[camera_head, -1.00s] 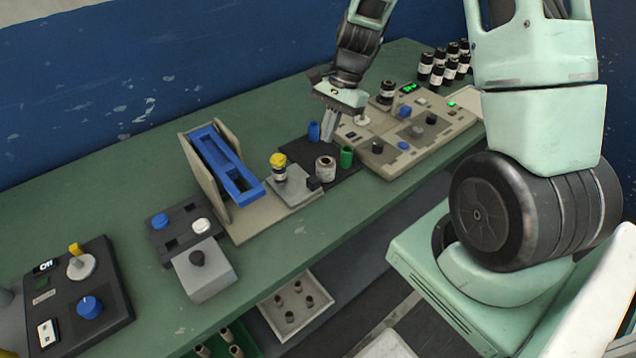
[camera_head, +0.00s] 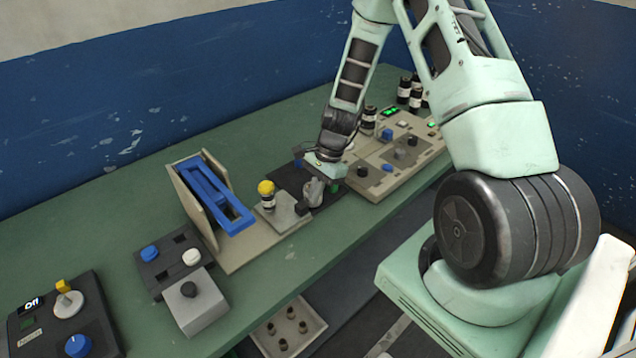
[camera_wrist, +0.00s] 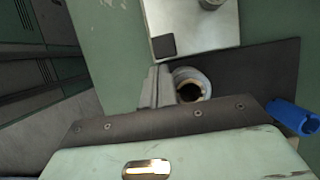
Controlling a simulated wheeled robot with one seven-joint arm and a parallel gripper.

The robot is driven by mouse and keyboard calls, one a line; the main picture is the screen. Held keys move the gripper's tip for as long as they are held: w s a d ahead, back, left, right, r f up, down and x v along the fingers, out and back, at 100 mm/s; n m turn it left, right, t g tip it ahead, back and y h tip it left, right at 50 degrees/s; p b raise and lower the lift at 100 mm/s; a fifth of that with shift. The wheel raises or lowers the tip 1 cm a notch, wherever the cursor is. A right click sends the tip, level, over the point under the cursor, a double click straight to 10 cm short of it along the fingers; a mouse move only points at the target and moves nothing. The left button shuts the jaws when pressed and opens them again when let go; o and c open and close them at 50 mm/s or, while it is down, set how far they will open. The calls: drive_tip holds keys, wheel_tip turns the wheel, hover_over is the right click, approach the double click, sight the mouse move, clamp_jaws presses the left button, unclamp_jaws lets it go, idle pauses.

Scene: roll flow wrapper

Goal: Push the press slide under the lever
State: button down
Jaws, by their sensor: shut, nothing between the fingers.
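The press slide (camera_head: 286,214) is a grey plate with a black block (camera_head: 302,208) at its right end. A yellow-capped bottle (camera_head: 267,194) stands on it. The slide lies on the beige press base, right of the blue lever (camera_head: 213,196), which is in a beige upright frame. In the wrist view the slide (camera_wrist: 205,28) and its black block (camera_wrist: 163,46) are just beyond my fingertips. My gripper (camera_head: 312,194) is shut and empty, pointing down close to the block's right side; I cannot tell whether they touch. It also shows in the wrist view (camera_wrist: 157,86).
A pale hollow cylinder (camera_wrist: 191,84) stands right beside my fingers on a black mat (camera_wrist: 255,75). A beige control panel (camera_head: 390,165) is to the right. A black button box (camera_head: 168,255) stands left of the press.

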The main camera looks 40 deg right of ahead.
drive_tip(key=shift+a, duration=0.1)
drive_tip(key=a, duration=1.3)
drive_tip(key=shift+s+a, duration=0.1)
drive_tip(key=shift+s, duration=0.15)
